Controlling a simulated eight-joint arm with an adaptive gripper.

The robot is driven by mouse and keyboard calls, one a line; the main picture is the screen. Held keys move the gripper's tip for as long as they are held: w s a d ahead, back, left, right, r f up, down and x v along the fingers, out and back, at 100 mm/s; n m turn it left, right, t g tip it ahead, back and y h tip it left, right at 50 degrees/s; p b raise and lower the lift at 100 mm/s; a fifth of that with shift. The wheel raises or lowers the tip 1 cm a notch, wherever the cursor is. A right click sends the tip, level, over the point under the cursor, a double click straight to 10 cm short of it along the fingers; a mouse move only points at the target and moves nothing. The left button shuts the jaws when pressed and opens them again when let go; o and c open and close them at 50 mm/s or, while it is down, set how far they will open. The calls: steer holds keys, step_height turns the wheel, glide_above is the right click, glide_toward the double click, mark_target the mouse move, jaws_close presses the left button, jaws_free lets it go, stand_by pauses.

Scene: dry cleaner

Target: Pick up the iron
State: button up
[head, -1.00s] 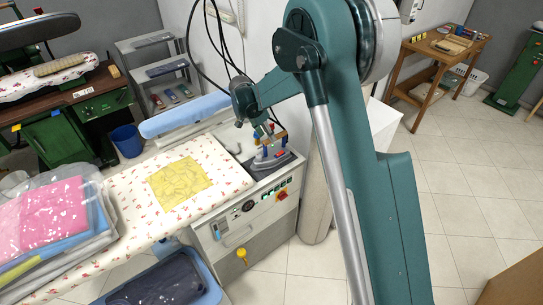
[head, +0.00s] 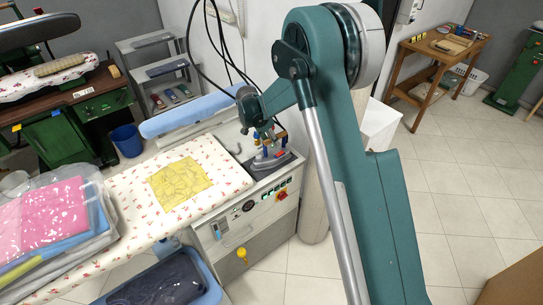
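The iron (head: 275,162) sits on the metal rest at the right end of the ironing station. Its grey sole plate shows, with a wooden handle and small red, yellow and blue parts above it. My gripper (head: 266,131) is at the iron's upper left, pointing down close to the handle. The gripper is small and partly merges with the iron's parts, so I cannot tell whether its fingers are open or shut, or whether they touch the handle.
The padded floral board (head: 130,207) with a yellow cloth (head: 180,181) lies left of the iron. A blue sleeve board (head: 187,115) stands behind it. Bagged folded laundry (head: 45,222) is at the left. Black cables (head: 193,50) hang behind my arm. Open floor lies to the right.

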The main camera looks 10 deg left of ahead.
steer(key=shift+c, duration=0.2)
stand_by(0.3)
jaws_close()
